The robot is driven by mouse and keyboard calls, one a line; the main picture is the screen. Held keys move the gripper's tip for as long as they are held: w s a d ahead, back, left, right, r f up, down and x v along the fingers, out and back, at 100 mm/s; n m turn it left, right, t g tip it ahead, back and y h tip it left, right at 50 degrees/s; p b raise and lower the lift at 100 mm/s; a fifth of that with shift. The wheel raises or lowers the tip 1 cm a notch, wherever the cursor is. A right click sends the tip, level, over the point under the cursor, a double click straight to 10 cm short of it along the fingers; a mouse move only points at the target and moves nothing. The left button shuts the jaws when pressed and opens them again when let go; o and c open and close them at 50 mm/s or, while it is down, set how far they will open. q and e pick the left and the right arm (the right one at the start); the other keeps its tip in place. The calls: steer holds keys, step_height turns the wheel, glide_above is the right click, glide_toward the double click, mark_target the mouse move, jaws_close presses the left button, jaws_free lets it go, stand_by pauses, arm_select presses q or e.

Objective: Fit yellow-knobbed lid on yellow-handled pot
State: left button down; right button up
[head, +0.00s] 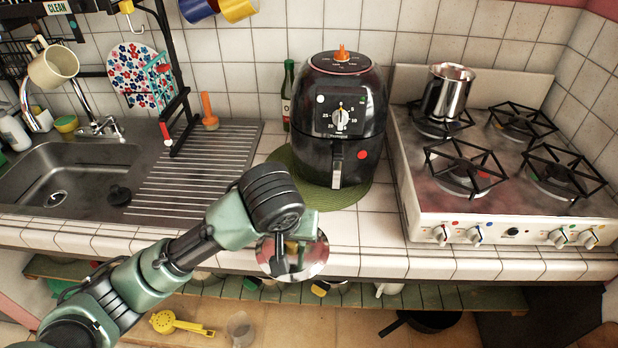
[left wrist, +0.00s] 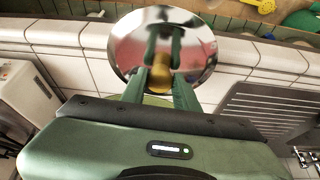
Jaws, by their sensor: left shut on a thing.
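My left gripper (head: 283,257) is shut on the knob of a round, shiny steel lid (head: 313,260), in front of the counter's front edge. In the left wrist view, the gripper's two green fingers (left wrist: 160,82) flank the yellow-brown knob (left wrist: 161,72), and the mirror-like lid (left wrist: 130,45) extends beyond them. The lid hangs clear of the counter. Small yellow and green parts (head: 320,288) show on the open shelf under the counter, mostly hidden. I cannot tell whether one is the yellow-handled pot's handle. My right gripper is not in view.
A black air fryer (head: 345,110) stands on a green mat behind my left arm. A steel pot (head: 448,93) sits on the stove (head: 510,205) at right. The sink (head: 60,175) is at left. Below are a low shelf (head: 450,297), a dark pan (head: 430,321) and a yellow strainer (head: 165,322).

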arm_select(q)
steer(key=w+f+p, duration=0.1)
steer(key=w, duration=0.4)
steer(key=w+f+p, duration=0.1)
steer(key=w, duration=0.4)
steer(key=w+d+p, duration=0.1)
steer(key=w, duration=0.3)
steer(key=shift+w+f, duration=0.4)
steer(key=shift+f, duration=0.45)
steer(key=shift+f+p, duration=0.1)
steer(key=shift+p, duration=0.2)
steer(key=c, duration=1.1)
jaws_free()
steer(key=shift+o, duration=0.2)
